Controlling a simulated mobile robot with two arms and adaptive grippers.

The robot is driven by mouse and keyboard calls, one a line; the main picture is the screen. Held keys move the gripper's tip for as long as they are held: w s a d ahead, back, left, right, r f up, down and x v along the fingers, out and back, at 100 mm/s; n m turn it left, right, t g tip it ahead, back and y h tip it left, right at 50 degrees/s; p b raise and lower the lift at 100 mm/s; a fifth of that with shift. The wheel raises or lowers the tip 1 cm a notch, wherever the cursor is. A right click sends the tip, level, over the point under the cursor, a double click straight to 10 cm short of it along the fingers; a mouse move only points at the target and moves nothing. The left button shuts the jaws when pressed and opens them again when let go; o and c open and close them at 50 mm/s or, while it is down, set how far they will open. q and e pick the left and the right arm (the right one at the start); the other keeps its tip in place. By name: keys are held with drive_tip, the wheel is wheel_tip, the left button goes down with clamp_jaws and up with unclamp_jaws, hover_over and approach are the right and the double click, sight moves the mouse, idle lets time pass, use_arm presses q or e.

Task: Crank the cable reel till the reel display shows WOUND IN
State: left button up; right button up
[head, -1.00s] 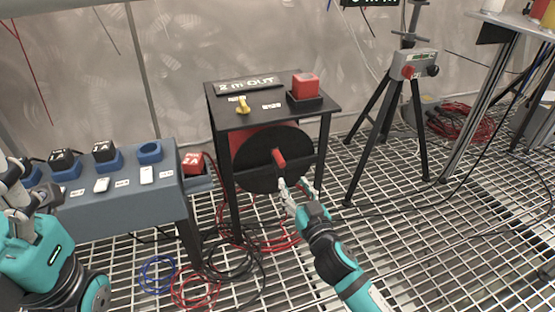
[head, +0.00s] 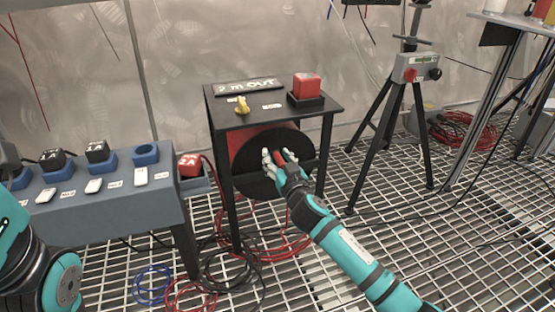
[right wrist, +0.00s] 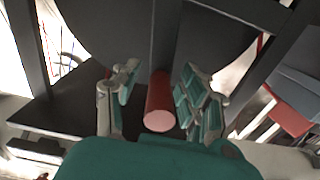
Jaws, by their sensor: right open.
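The cable reel (head: 300,142) is a black disc with a red drum behind it, hung under a small black table. Its display (head: 249,87) on the table top reads "2 m OUT". The red crank handle (right wrist: 160,103) points toward the camera in the right wrist view. My right gripper (right wrist: 160,95) is open, its fingers on either side of the handle and apart from it. In the head view the right gripper (head: 276,161) partly covers the handle. My left arm shows at the left edge, but its gripper does not show.
A yellow knob (head: 242,105) and a red block (head: 306,86) in a black holder sit on the table top. A blue-grey bench (head: 100,215) stands left. A tripod (head: 390,130) with a control box stands right. Loose cables (head: 225,265) lie on the grating.

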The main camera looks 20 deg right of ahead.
clamp_jaws()
drive_tip(key=shift+a+f, duration=0.1)
drive_tip(key=shift+a, duration=0.15)
idle(0.5)
